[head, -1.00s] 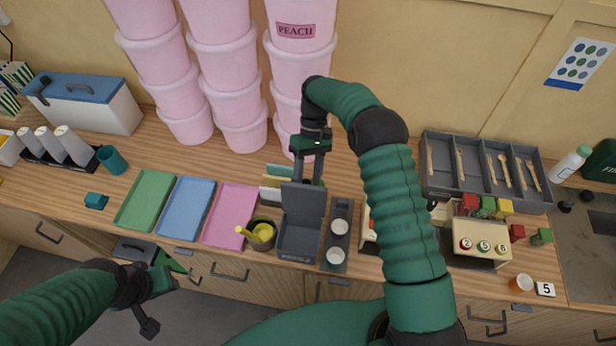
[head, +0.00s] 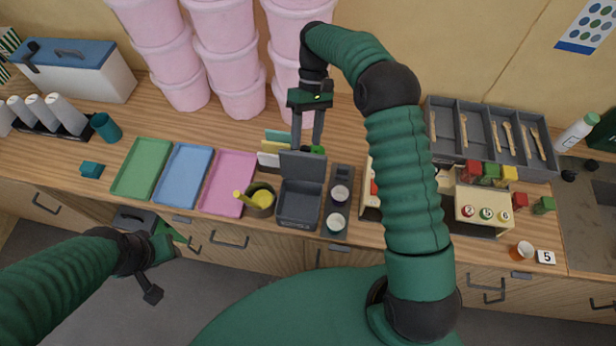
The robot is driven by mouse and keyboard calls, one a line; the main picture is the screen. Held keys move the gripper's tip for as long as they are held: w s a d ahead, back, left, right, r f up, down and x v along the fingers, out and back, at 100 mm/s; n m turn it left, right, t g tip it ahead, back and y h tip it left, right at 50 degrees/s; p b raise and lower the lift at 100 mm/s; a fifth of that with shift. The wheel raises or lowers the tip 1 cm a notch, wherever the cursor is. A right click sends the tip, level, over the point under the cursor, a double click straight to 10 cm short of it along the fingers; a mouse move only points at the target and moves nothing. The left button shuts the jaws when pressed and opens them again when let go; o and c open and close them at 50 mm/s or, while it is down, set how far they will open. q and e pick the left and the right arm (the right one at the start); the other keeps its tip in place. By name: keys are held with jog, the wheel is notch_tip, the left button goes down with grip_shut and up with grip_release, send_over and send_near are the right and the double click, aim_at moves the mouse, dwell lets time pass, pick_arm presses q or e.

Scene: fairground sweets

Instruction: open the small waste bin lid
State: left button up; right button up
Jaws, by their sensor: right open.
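The small waste bin (head: 298,207) is a dark grey box near the counter's front edge, in the middle of the head view. Its lid (head: 302,166) stands raised at the back, so the bin is open and its dark inside shows. My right gripper (head: 307,146) points down just behind the top of the lid. Its two fingers are apart with nothing between them; I cannot tell whether they touch the lid. My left gripper (head: 158,268) is low at the left, in front of the counter and away from the bin; its jaw state is unclear.
A dark cup with a yellow item (head: 259,201) stands close left of the bin. A narrow dark holder with cups (head: 339,200) is close right. Upright cards (head: 271,150) stand behind. Green, blue and pink trays (head: 228,182) lie left. Pink tubs (head: 233,65) stand at the back.

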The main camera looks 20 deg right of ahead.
jog(key=s+a+b, duration=0.2)
jog(key=s+a, duration=0.1)
jog(key=s, duration=0.4)
jog(key=s+a+r+b, duration=0.1)
jog(key=s+a+b, duration=0.1)
jog(key=s, duration=0.5)
jog(key=shift+s+a+r+b, duration=0.2)
jog(key=shift+a+b, duration=0.1)
jog(key=shift+a, duration=0.15)
jog(key=shift+w, duration=0.1)
